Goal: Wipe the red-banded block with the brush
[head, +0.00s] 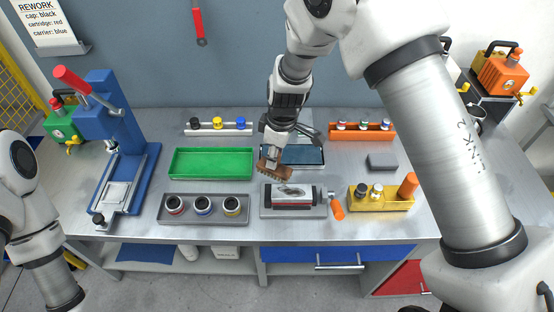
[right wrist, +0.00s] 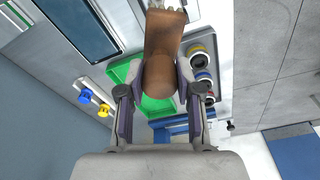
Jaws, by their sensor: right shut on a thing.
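The red-banded block (head: 293,203) sits in a grey vise (head: 268,211) at the front middle of the bench. The brown brush (head: 274,170) is in my right gripper (head: 272,152), above and just behind the left part of the block. I cannot tell whether its bristles touch the block. In the right wrist view the fingers (right wrist: 161,85) are closed around the brush's rounded brown handle (right wrist: 160,78). My left gripper is out of view; only part of its arm shows at the left.
A green tray (head: 210,176) lies left of the brush, and a grey tray (head: 178,217) with several banded rings is in front of it. The vise has an orange handle (head: 337,209). A yellow holder (head: 365,204) stands to the right. A blue press (head: 103,130) is at the left.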

